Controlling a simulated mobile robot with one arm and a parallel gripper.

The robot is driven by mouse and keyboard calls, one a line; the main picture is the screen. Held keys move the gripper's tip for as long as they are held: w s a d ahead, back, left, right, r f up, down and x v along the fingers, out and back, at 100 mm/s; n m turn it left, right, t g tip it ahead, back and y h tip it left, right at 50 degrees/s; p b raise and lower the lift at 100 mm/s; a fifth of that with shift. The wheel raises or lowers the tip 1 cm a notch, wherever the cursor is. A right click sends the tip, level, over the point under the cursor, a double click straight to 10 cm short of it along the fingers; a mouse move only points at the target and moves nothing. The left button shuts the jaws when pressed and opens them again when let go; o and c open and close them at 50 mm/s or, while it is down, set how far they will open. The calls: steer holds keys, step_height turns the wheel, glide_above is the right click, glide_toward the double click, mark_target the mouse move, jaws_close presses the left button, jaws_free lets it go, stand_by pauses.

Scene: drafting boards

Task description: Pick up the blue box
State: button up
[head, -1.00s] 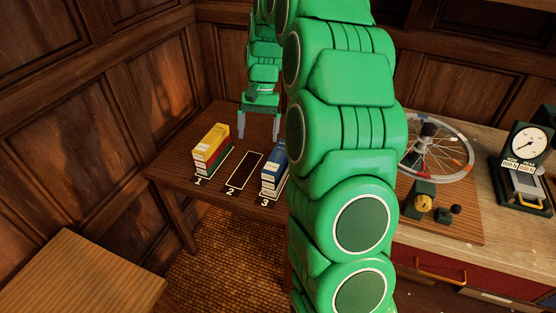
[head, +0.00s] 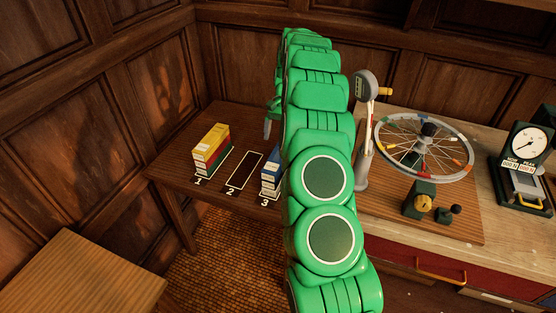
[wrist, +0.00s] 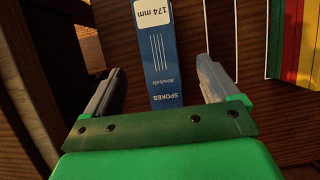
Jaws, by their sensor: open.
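My gripper (wrist: 156,82) is open, one finger on each side of the box in that view. I cannot tell how far above the box the fingertips are. In the head view only one finger shows, beside my arm.
The outlined spot 2 (head: 245,172) is empty. A bench on the right holds a spoked wheel (head: 424,148) on a stand and a dial gauge (head: 526,144).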

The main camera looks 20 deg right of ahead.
steer(key=shift+d+f, duration=0.1)
steer(key=shift+f, duration=0.35)
steer(key=shift+x, duration=3.65)
steer(key=shift+d, duration=0.15)
steer(key=c, duration=1.2)
